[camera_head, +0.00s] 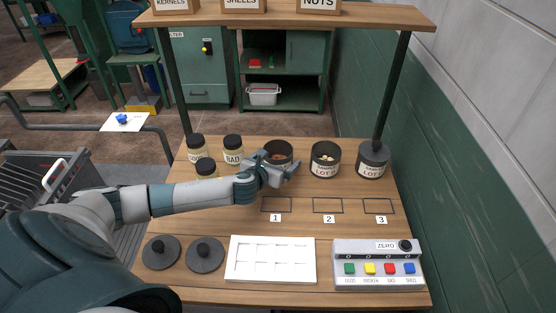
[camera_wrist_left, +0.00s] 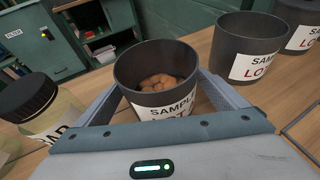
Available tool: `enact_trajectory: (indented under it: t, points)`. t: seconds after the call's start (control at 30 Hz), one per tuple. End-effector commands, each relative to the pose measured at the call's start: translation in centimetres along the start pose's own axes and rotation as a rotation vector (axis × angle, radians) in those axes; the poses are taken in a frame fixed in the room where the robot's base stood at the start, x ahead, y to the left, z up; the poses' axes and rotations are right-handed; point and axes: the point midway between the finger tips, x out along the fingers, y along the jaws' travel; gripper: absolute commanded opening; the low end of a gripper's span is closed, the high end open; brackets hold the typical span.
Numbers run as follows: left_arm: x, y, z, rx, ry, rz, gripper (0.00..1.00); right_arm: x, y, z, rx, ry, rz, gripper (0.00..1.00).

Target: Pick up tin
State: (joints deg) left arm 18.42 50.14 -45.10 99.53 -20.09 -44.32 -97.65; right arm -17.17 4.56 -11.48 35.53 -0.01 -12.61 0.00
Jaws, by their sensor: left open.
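A dark open tin (camera_head: 279,150) with brown nuts in it stands on the wooden table, partly hidden behind my left gripper in the head view. My left gripper (camera_head: 283,167) is open at the near side of this tin. In the left wrist view the tin (camera_wrist_left: 155,72) stands upright between the spread fingers of the gripper (camera_wrist_left: 172,95), with its white "SAMPLE" label partly covered. My right gripper is not in view.
Outlined squares 1, 2, 3 are empty. Two dark knobbed discs (camera_head: 205,255), a white tray (camera_head: 233,273) and a button box (camera_head: 378,281) lie in front. A shelf on posts spans above.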

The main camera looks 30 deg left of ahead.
Motion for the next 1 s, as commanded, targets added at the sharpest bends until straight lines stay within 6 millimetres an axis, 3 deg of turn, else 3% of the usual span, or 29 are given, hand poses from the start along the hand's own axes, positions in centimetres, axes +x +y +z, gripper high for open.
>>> enact_trajectory:
  t: [0.47,0.67,1.0]
  points:
    - [0.03,0.0,-0.05,0.0,0.0,0.0,0.93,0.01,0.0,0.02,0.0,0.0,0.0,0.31]
    - [0.03,0.0,-0.05,0.0,0.0,0.0,0.45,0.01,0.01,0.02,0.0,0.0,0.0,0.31]
    - [-0.02,0.02,0.21,0.0,-0.002,0.0,0.42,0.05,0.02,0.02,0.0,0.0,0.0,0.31]
